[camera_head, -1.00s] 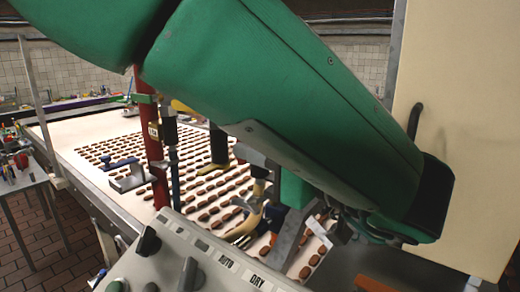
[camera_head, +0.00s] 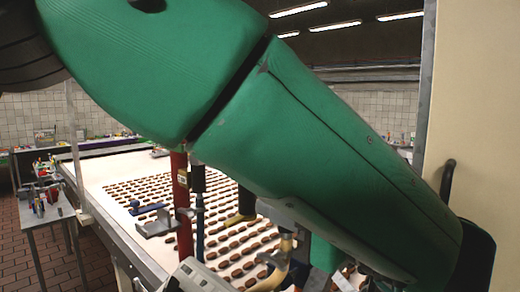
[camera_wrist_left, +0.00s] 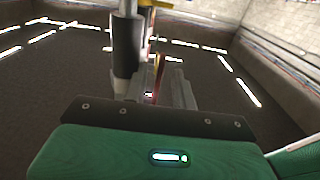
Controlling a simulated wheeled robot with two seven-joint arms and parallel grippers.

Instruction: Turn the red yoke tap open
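A red upright pipe (camera_head: 182,205) with a pale label stands at the near side of the belt in the head view. No red yoke handle can be made out; my green left arm covers the area right of the pipe. In the left wrist view, my left gripper (camera_wrist_left: 160,92) shows as grey parts beyond the dark bracket, pointing at a dark cylinder (camera_wrist_left: 127,50). A thin red and yellow sliver shows by the gripper, too small to identify. The finger gap is unclear. My right gripper is not in view.
A pale belt (camera_head: 112,180) carries rows of brown pieces. Yellow pipe elbows (camera_head: 279,262) and a blue upright rod (camera_head: 200,230) stand near it. A small metal table (camera_head: 50,217) is at left. A cream panel (camera_head: 480,110) closes off the right.

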